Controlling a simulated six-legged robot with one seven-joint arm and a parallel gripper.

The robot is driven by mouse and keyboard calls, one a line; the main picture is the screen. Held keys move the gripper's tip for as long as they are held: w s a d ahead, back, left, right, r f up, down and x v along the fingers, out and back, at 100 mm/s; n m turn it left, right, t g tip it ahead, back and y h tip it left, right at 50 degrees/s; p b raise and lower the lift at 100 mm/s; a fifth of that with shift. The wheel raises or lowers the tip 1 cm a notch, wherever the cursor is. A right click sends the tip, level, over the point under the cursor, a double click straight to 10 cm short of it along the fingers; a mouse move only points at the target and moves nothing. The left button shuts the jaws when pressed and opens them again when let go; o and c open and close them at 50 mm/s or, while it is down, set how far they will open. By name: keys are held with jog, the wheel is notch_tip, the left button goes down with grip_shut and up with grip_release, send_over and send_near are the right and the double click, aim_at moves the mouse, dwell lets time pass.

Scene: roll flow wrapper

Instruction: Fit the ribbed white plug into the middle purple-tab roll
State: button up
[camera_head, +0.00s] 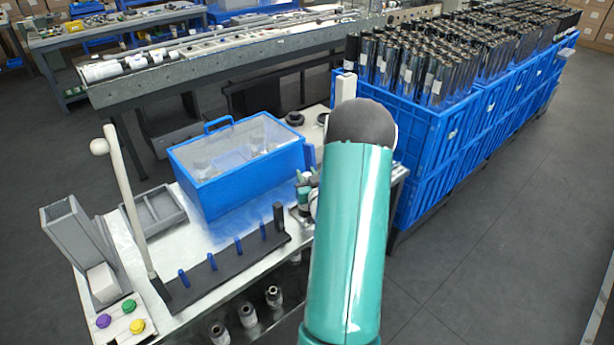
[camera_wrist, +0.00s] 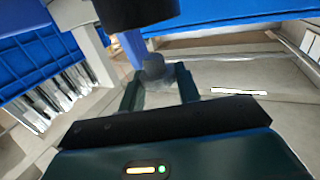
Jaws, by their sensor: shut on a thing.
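My gripper (camera_wrist: 158,88) is shut on a small greyish piece, the plug (camera_wrist: 153,67), in the wrist view. The plug sits between the fingertips, and its ribs are too blurred to make out. The dark end of a black cylinder (camera_wrist: 138,9) is just beyond the plug at the top; I cannot tell whether they touch. I cannot make out a purple tab on any roll. In the head view my teal arm reaches over the bench's right end, and part of the wrist shows beside it; the fingertips and plug are hidden or too small there.
The bench carries a lidded blue box (camera_head: 235,175), a black rack (camera_head: 227,270) with blue pegs, a grey holder (camera_head: 75,235) and a white-knobbed lever (camera_head: 128,200). Blue crates (camera_head: 425,135) full of black rolls stand at right. Several metal cylinders (camera_head: 247,315) sit below the bench's front edge.

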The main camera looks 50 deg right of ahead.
dwell(0.4)
jog(key=o, duration=0.7)
jog(key=shift+c, duration=0.2)
jog(key=v, duration=1.1)
dwell(0.7)
